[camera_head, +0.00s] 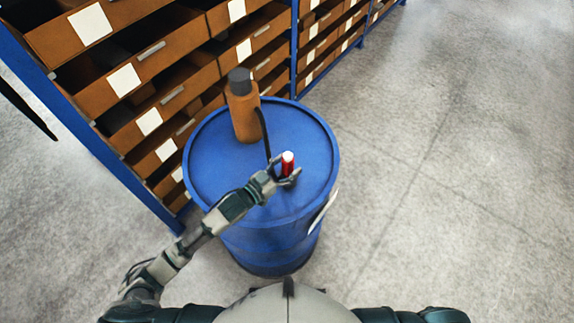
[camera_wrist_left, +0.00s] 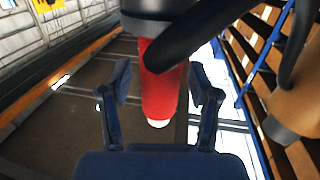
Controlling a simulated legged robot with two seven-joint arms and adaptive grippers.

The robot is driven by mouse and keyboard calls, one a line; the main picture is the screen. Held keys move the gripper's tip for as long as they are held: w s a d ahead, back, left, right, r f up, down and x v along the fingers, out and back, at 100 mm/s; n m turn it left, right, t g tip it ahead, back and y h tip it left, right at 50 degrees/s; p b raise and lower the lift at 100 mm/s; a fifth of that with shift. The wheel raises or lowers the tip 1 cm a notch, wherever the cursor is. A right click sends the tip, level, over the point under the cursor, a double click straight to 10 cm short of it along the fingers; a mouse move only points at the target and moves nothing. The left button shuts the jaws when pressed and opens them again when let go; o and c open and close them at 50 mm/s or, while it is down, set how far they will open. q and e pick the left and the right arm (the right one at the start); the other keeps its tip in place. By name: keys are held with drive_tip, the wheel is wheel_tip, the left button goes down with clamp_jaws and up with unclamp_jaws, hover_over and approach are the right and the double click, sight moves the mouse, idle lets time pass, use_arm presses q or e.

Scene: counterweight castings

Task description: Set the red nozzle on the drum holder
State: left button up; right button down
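The red nozzle (camera_head: 288,165), with a white tip, stands roughly upright over the near right part of the blue drum top (camera_head: 291,123). My left gripper (camera_head: 285,175) is at the nozzle, fingers on either side of it. In the left wrist view the red nozzle (camera_wrist_left: 161,85) lies between the fingers of my left gripper (camera_wrist_left: 160,88), which look spread with narrow gaps beside it. A dark round piece (camera_wrist_left: 150,22) meets the end of the nozzle opposite its white tip; whether this is the drum holder I cannot tell. My right gripper is out of view.
An orange-brown canister (camera_head: 243,112) with a dark cap stands on the drum behind the nozzle. A dark hose (camera_head: 265,135) runs beside it. Shelving with brown bins (camera_head: 160,105) stands close behind and left of the drum. Bare floor (camera_head: 450,150) lies to the right.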

use_arm(q)
drive_tip(key=shift+f, duration=0.1)
drive_tip(key=shift+s+a, duration=0.15)
drive_tip(key=v, duration=1.1)
drive_tip(key=shift+s+a, duration=0.15)
drive_tip(key=shift+a, duration=0.15)
